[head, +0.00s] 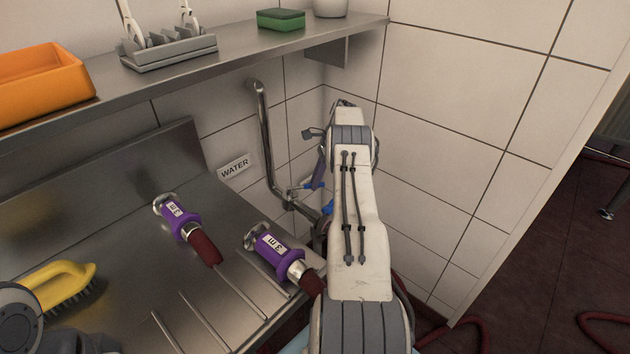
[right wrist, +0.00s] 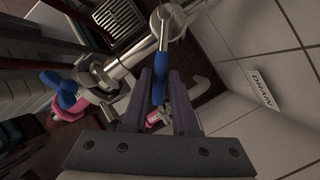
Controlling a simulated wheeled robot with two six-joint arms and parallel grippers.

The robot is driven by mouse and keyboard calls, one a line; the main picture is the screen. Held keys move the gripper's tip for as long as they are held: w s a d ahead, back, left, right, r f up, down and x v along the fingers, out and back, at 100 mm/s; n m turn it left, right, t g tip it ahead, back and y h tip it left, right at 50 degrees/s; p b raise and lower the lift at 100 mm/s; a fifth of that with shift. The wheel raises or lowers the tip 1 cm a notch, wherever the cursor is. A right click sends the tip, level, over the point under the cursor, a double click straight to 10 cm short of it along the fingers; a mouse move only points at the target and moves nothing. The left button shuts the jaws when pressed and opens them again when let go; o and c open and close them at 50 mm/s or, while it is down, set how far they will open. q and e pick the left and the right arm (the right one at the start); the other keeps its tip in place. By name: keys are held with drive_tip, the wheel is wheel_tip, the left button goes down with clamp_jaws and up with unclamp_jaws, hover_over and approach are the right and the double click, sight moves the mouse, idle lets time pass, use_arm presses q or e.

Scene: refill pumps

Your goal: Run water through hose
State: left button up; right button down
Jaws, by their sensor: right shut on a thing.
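My right gripper (head: 317,176) reaches to the steel pipe (head: 266,135) beside the WATER label (head: 234,167). In the right wrist view its fingers (right wrist: 170,100) are shut on a blue lever handle (right wrist: 158,84) of a steel valve (right wrist: 166,20). A second blue lever (right wrist: 62,90) sits to the left, by a pink fitting (right wrist: 70,112). Two purple hose couplings with dark red hose ends lie on the steel counter: a left one (head: 176,214) and a right one (head: 273,251). No running water shows. My left gripper is out of view.
A shelf (head: 210,66) above holds an orange bin (head: 42,84), a utensil rack (head: 168,50) and a green sponge (head: 281,19). A yellow brush (head: 60,282) lies on the counter (head: 90,215). A DRAIN label (right wrist: 264,89) is on the tiled wall. Red hose (head: 470,334) lies on the floor.

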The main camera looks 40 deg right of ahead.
sight(308, 185)
drive_tip(key=c, duration=0.7)
unclamp_jaws()
drive_tip(key=shift+w+a, duration=0.1)
drive_tip(key=shift+a, duration=0.05)
drive_tip(key=shift+r, duration=0.5)
wheel_tip(308, 185, up, 3)
drive_tip(key=shift+r, duration=0.1)
drive_tip(key=s+d+r, duration=0.1)
drive_tip(key=s+r, duration=0.1)
drive_tip(key=s, duration=0.1)
drive_tip(key=s+d+r, duration=0.2)
drive_tip(key=s, duration=0.2)
drive_tip(key=s+d+r, duration=0.1)
drive_tip(key=s+r, duration=0.1)
drive_tip(key=s, duration=0.2)
drive_tip(key=shift+d+r, duration=0.25)
drive_tip(key=shift+r, duration=0.15)
